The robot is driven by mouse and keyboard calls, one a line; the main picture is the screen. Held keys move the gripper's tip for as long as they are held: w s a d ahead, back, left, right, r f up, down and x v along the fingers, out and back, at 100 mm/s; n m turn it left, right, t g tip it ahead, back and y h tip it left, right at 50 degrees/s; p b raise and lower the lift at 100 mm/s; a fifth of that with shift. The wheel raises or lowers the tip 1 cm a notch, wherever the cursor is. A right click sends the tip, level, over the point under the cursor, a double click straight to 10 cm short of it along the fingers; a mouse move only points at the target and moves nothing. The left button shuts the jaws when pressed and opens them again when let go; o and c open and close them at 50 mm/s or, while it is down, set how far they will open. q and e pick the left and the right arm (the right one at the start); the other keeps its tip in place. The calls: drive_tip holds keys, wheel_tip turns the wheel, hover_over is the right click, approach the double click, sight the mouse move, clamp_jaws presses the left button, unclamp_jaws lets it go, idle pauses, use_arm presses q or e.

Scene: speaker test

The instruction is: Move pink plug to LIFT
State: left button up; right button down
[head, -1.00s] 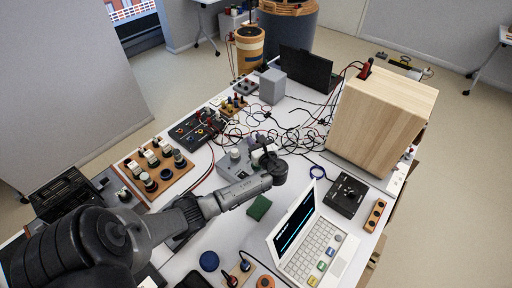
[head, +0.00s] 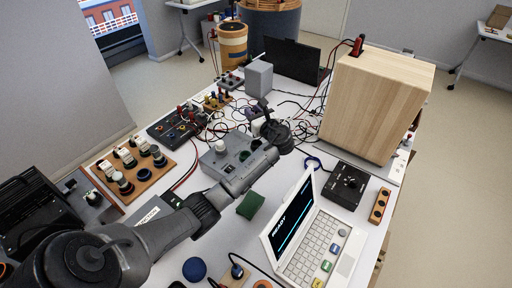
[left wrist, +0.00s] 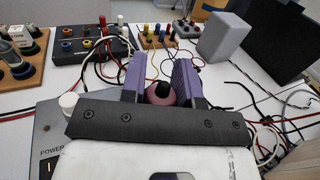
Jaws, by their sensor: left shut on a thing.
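My left gripper (head: 262,106) is over the middle of the table, beyond the grey power box (head: 238,154). In the left wrist view its two purple fingers (left wrist: 161,84) are shut on the pink plug (left wrist: 160,94), which shows as a round pink end with a dark centre. The plug is hidden in the head view. I cannot read a LIFT label in any view. A black panel with coloured sockets (head: 178,125) and a small board with coloured posts (head: 216,101) stand to the left of and beyond the gripper; they also show in the left wrist view. My right gripper is not in view.
Tangled cables (left wrist: 240,98) lie around the gripper. A grey block (head: 259,78) and a dark laptop (head: 292,60) stand behind it. A large wooden cabinet (head: 372,105) stands at the right. A white laptop (head: 312,236), green block (head: 250,205) and black box (head: 345,186) are nearer.

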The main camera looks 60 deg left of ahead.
use_arm(q)
drive_tip(key=b, duration=0.2)
hover_over(254, 141)
wheel_tip(254, 141, down, 4)
drive_tip(key=shift+f, duration=0.25)
wheel_tip(254, 141, down, 5)
drive_tip(key=shift+f+b, duration=0.15)
drive_tip(key=shift+b, duration=0.75)
drive_tip(key=shift+f, duration=0.1)
drive_tip(key=shift+f, duration=0.15)
drive_tip(key=o, duration=0.9)
drive_tip(key=shift+f, duration=0.1)
